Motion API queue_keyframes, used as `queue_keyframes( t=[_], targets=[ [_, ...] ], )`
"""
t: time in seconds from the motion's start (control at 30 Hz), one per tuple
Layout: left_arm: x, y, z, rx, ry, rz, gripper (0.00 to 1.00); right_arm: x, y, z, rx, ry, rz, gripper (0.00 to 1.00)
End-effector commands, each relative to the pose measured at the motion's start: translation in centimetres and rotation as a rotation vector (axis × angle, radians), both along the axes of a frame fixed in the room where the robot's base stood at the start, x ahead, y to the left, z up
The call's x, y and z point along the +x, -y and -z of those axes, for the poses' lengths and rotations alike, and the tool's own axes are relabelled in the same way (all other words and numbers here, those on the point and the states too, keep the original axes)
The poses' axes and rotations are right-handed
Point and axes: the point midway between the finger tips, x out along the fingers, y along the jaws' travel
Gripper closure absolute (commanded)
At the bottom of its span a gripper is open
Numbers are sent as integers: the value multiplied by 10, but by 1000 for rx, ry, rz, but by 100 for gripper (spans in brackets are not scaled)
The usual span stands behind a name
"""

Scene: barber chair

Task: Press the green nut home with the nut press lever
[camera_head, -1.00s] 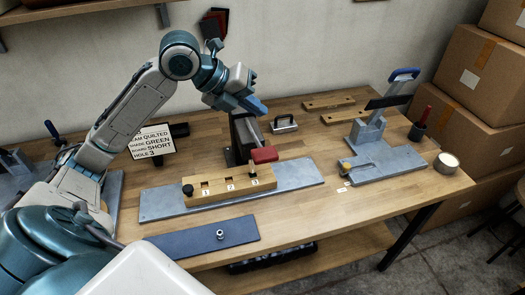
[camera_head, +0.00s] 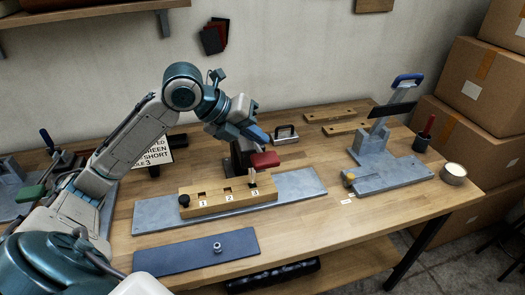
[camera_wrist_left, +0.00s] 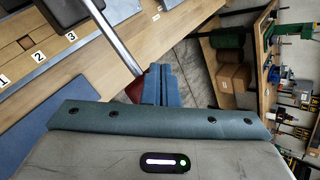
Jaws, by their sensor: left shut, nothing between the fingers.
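My left gripper (camera_head: 258,133) is shut and empty, close above the red lever handle (camera_head: 265,160) of the nut press (camera_head: 238,158). Whether the fingers touch the handle, I cannot tell. In the left wrist view the blue fingers (camera_wrist_left: 161,86) are together, with a bit of the red handle (camera_wrist_left: 135,88) beside them and the metal lever rod (camera_wrist_left: 113,35) nearby. The press stands behind a wooden block (camera_head: 215,207) with holes numbered 1 to 3, at the hole 3 end. I cannot make out the green nut. My right gripper is not in view.
A grey base plate (camera_head: 150,217) lies under the block. A dark blue mat (camera_head: 175,258) with a small metal nut (camera_head: 217,246) lies in front. A black-handled metal item (camera_head: 285,135) stands behind the press. A grey fixture (camera_head: 375,160) stands at right. A card (camera_head: 155,150) reads "HOLE 3".

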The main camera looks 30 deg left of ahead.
Motion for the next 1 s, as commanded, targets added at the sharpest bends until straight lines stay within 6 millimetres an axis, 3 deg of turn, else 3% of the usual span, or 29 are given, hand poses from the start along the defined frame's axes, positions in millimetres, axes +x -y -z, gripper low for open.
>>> queue_keyframes(
  t=[1.0],
  targets=[
    [0,0,0,0,0,0,100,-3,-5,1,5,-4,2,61]
  ],
)
